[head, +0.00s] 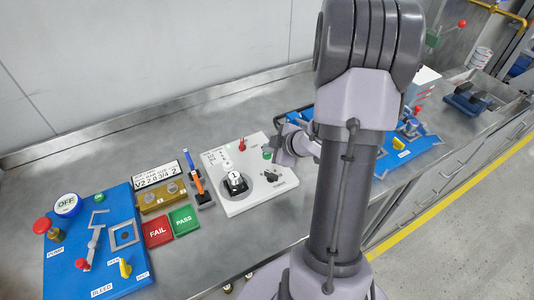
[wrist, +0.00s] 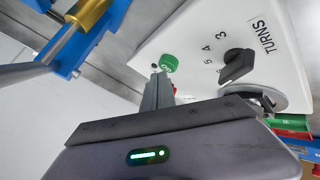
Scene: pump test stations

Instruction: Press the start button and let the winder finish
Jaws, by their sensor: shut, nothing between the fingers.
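The winder is a white panel (head: 250,198) on the steel bench, with a spool-like dial (head: 235,183) at its left. Its green start button (head: 267,154) is near the panel's far right corner, and it also shows in the wrist view (wrist: 168,62). A black TURNS knob (head: 271,176) with numbers around it is on the panel; it also shows in the wrist view (wrist: 237,66). My gripper (head: 279,153) is shut and empty, beside the green button. In the wrist view its fingertips (wrist: 158,78) are just below the button; I cannot tell whether they touch it.
A red-topped lever (head: 242,145) stands at the panel's far edge. Red FAIL (head: 157,231) and green PASS (head: 184,220) plates lie left of the panel. A blue pump board (head: 110,270) is at far left, another blue station (head: 412,150) right, behind my arm.

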